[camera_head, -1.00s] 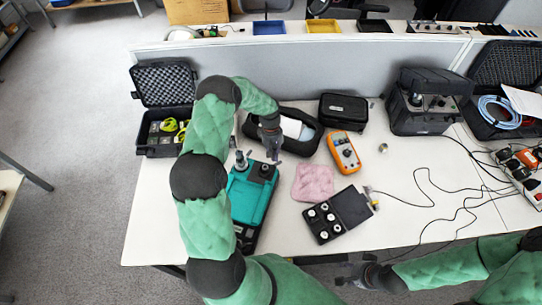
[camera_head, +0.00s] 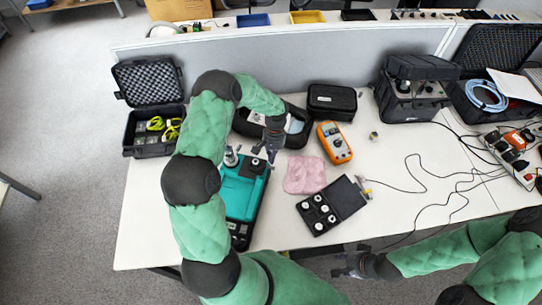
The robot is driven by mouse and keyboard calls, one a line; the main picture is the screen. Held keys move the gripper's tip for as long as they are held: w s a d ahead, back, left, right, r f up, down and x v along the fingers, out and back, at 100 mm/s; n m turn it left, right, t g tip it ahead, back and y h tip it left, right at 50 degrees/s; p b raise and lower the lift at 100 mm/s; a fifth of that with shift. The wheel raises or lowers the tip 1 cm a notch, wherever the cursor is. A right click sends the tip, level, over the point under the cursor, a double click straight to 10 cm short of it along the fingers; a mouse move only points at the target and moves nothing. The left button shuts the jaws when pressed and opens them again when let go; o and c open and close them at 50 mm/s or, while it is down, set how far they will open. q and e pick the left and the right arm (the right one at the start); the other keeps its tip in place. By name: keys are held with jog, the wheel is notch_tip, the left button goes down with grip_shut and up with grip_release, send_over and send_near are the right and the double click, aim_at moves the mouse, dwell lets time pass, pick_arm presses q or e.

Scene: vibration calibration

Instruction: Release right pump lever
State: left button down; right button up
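The teal pump unit (camera_head: 240,198) stands on the table with a dark base along its front and right side. A metal fitting with a dark top (camera_head: 231,157) rises at its back left corner, and a dark part sits at its back right. The right pump lever cannot be made out clearly near my gripper. My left gripper (camera_head: 267,157) points down at the pump's back right corner, its fingers apart; contact cannot be told. My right gripper (camera_head: 341,267) is low in the picture, off the table's front edge, empty with fingers apart.
A pink cloth (camera_head: 304,174), an open black case of small weights (camera_head: 319,212), an orange meter (camera_head: 333,142) and a black pouch (camera_head: 245,124) lie around the pump. An open foam-lined case (camera_head: 148,85) stands at the left. Loose cables cross the right of the table.

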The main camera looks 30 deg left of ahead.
pick_arm(q)
jog(key=shift+s+d, duration=0.1)
dwell(0.3)
jog(key=v, duration=1.2)
dwell(0.6)
